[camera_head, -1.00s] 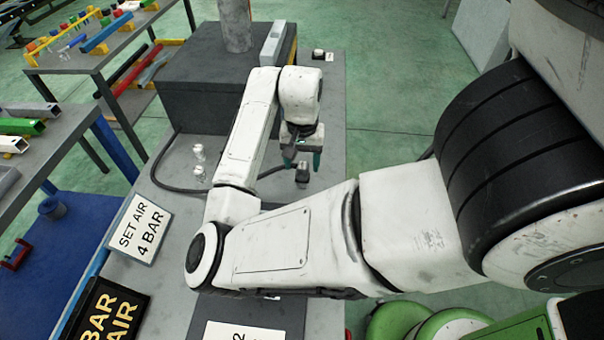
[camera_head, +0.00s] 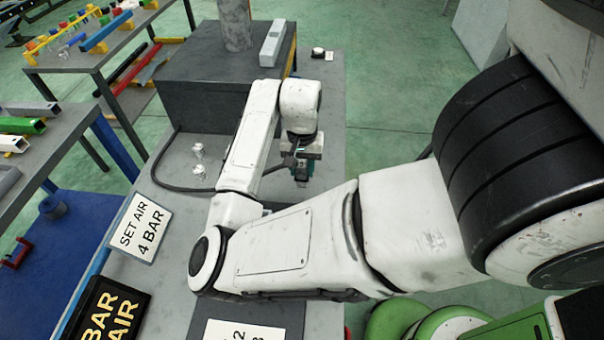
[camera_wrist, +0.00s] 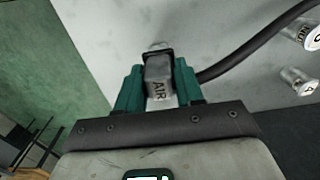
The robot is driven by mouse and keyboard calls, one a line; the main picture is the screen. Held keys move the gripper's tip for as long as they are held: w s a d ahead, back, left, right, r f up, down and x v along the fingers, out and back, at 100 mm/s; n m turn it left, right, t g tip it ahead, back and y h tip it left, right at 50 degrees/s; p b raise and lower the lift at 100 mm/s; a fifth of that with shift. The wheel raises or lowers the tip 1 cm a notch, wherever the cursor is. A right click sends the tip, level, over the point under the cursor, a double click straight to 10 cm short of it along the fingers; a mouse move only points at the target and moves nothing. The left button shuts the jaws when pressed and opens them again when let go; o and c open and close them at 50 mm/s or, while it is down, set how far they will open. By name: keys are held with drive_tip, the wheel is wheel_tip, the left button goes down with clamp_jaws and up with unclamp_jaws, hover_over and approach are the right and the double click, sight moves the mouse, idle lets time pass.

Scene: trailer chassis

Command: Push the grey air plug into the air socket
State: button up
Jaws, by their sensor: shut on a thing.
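In the wrist view, the grey air plug (camera_wrist: 158,82), marked AIR, stands between the two green fingers of my gripper (camera_wrist: 157,88). My gripper is shut on it. A black hose (camera_wrist: 245,52) runs from the plug toward the upper right. Beyond the plug, a small metal round part (camera_wrist: 160,46) shows against the grey bench top; I cannot tell whether it is the air socket. In the head view, my gripper (camera_head: 301,170) is low over the bench, and it largely hides the plug. The air socket cannot be made out there.
Two small silvery fittings (camera_head: 199,160) stand on the bench (camera_head: 330,105) left of my gripper. A large dark box (camera_head: 200,97) stands behind. A sign reading SET AIR 4 BAR (camera_head: 139,227) is at the bench's left edge.

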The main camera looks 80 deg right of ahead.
drive_tip(key=shift+c, duration=0.9)
drive_tip(key=shift+r, duration=0.1)
